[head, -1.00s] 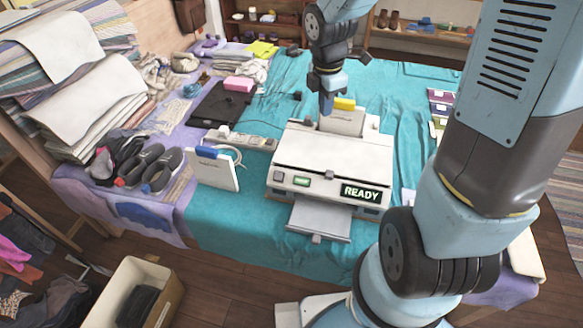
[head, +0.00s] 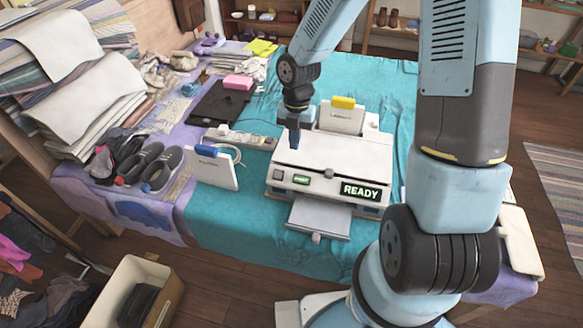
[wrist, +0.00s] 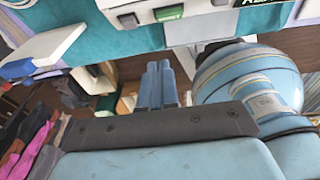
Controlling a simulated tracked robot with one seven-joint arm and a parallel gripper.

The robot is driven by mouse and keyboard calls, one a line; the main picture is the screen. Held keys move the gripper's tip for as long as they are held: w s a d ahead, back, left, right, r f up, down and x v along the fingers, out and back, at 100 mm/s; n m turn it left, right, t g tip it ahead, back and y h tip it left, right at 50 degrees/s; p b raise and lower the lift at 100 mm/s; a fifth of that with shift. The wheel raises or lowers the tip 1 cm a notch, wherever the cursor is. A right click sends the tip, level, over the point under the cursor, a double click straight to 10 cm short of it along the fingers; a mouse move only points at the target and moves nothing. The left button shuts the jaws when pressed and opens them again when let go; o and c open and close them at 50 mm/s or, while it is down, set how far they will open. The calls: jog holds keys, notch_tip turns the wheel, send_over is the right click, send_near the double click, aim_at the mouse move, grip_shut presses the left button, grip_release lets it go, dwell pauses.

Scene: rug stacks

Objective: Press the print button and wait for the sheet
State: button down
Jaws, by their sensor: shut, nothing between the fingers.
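A white printer (head: 330,152) stands on the teal cloth, with a lit READY display (head: 360,191) at the right of its front. A green button (head: 301,180) and a dark grey button (head: 279,175) sit at the left of its front. The green button (wrist: 168,13) also shows at the top of the wrist view; its label is too small to read. The output tray (head: 318,219) at the front looks empty. My gripper (head: 294,142) is shut and empty, pointing down over the left part of the printer top, behind the green button. Its closed fingers (wrist: 160,84) show in the wrist view.
A white panel with a blue clip (head: 213,168) stands left of the printer. Grey shoes (head: 160,168) and rug stacks (head: 70,85) fill the left. Teal cloth in front is clear.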

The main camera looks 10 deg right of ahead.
jog(key=shift+f, duration=0.1)
send_over(295, 176)
jog(key=s, duration=0.2)
notch_tip(295, 176, down, 10)
jog(key=shift+w+a+f, duration=0.1)
jog(key=shift+w+f, duration=0.8)
jog(key=shift+f, duration=0.2)
jog(key=shift+w+f, duration=0.3)
jog(key=shift+f, duration=0.05)
